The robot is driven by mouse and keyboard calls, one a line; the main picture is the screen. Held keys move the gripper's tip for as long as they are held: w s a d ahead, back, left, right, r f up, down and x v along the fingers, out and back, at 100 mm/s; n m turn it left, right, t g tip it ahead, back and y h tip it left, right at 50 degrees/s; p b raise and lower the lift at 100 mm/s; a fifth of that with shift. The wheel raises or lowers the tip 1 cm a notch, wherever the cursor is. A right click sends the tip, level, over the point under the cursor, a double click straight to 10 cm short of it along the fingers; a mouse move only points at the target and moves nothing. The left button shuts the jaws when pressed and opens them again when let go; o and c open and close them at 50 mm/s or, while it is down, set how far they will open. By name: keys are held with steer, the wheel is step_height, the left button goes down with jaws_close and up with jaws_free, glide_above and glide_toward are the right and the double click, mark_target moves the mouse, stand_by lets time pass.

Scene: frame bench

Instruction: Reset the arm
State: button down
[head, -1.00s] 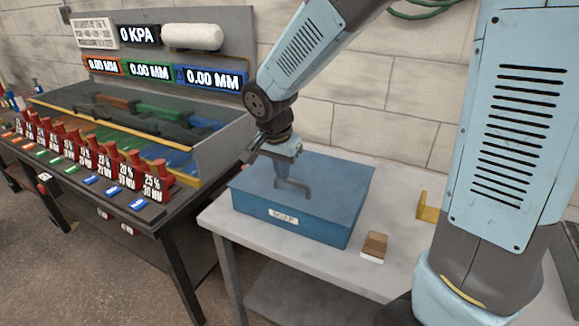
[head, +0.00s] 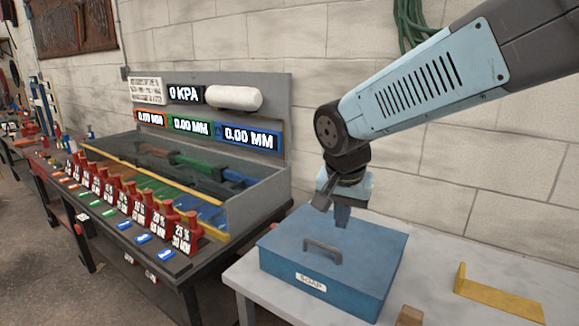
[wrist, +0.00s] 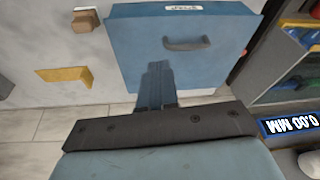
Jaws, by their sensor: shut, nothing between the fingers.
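My gripper (head: 341,216) hangs from my arm above the back part of a blue box lid in the head view, with its fingers pointing down. In the wrist view my gripper (wrist: 154,66) is shut and its fingers hold nothing. The fingers look apart from the handle. The wrist view also shows the box (wrist: 135,45) and the handle (wrist: 187,44).
The box stands on a light grey table (head: 245,278). A small wooden block (head: 409,315) and a yellow bracket (head: 497,295) are to its right. At left is a bench (head: 190,262) with red weights, a clear cover and display panels. A block wall stands behind.

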steer(key=s+d+r+n+t, duration=0.2)
steer(key=s+d+r+n, duration=0.2)
steer(key=s+d, duration=0.5)
steer(key=d+r, duration=0.1)
steer(key=d, duration=0.2)
steer(key=shift+d+r+n+t+y, duration=0.2)
steer(key=shift+d+n+t+y, duration=0.1)
steer(key=shift+n+y, duration=0.1)
